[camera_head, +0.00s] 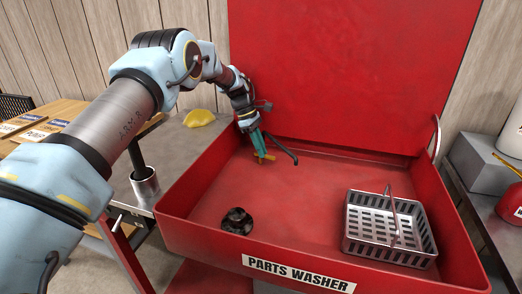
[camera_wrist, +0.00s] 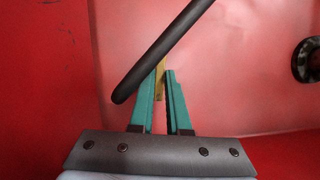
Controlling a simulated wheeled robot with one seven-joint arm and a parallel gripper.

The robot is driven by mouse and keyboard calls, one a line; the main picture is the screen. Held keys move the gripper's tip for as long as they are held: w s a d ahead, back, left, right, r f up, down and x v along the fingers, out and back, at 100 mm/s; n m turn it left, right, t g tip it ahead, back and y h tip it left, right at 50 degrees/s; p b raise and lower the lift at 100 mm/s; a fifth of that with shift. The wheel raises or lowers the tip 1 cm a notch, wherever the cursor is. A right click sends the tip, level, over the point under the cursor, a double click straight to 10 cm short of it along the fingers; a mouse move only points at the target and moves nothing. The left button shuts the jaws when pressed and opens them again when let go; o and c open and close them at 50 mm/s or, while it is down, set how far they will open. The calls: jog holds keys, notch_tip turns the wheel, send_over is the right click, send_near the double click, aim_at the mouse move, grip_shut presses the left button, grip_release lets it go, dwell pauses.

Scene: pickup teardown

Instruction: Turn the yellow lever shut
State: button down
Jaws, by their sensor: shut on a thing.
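The yellow lever (camera_head: 267,156) is a small bar at the back left of the red parts washer tub (camera_head: 190,235). My gripper (camera_head: 260,150) reaches down over it with teal fingers. In the wrist view, the lever (camera_wrist: 160,78) shows between the two fingers of my gripper (camera_wrist: 159,95), which are shut on it. A black curved spout (camera_wrist: 165,48) crosses in front of the lever's far part there and hides some of it. In the head view the spout (camera_head: 285,150) bends right and down beside my fingers. The lever's base is hidden.
A dark round part (camera_head: 237,221) sits in the tub at front left. A metal basket (camera_head: 390,231) with a raised handle stands at the right. The tub floor between is clear. The red lid (camera_head: 350,70) stands open behind. A yellow item (camera_head: 199,118) lies left outside.

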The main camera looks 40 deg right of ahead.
jog(key=c, duration=1.2)
grip_release()
jog(key=shift+o, duration=0.2)
jog(key=shift+r, duration=0.1)
jog(key=b+v, duration=0.2)
jog(key=v, duration=0.8)
jog(key=shift+r+b, duration=0.3)
jog(key=shift+b, duration=0.05)
jog(key=shift+w, duration=0.1)
